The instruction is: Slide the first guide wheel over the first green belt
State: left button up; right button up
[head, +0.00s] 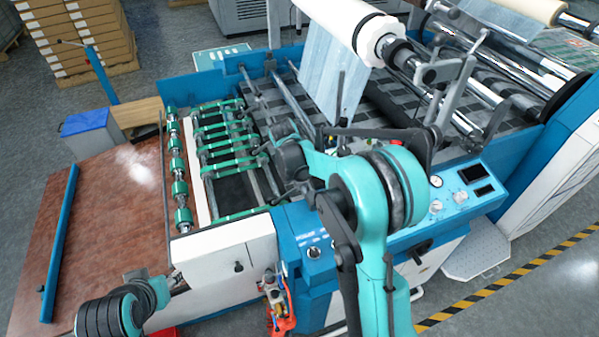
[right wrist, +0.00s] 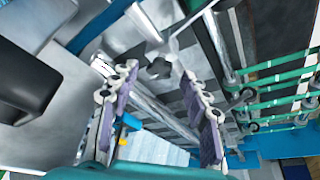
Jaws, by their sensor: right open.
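Several green belts (head: 230,163) run side by side over the feed table of the blue machine. They also show at the right of the right wrist view (right wrist: 284,76). Small guide wheels (right wrist: 248,94) sit by the belts there; I cannot tell which is the first wheel or first belt. My right gripper (head: 288,157) is over the machine beside the belts, partly hidden by its arm. In the right wrist view its padded fingers (right wrist: 163,112) are spread apart, with a silver bar and a cross-shaped knob (right wrist: 160,68) seen beyond the gap. My left gripper is not visible; only its arm shows.
A row of green rollers (head: 179,165) lines the left edge of the belts. A brown board (head: 105,215) lies farther left. A large white roll (head: 345,25) hangs above the machine. A control panel (head: 455,195) is right of my right arm.

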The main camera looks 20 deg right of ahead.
jog(key=v, duration=1.1)
jog(key=shift+s, duration=0.15)
jog(key=shift+r, duration=0.1)
jog(key=s+f+n+t+y+b, duration=0.1)
jog(key=s+f+n+b, duration=0.1)
jog(key=s, duration=0.6)
jog(key=s+a+f+n+t+y+b, duration=0.1)
jog(key=s+f+n+b, duration=0.1)
jog(key=s, duration=0.7)
jog(key=s+a+f+n+t+y+b, duration=0.1)
jog(key=s+f+n+t+b, duration=0.1)
jog(key=s, duration=0.6)
jog(key=f+n, duration=0.1)
jog(key=n, duration=0.1)
jog(key=shift+s+a+n, duration=0.25)
jog(key=shift+s+n, duration=0.05)
jog(key=shift+s, duration=0.05)
jog(key=shift+f, duration=0.15)
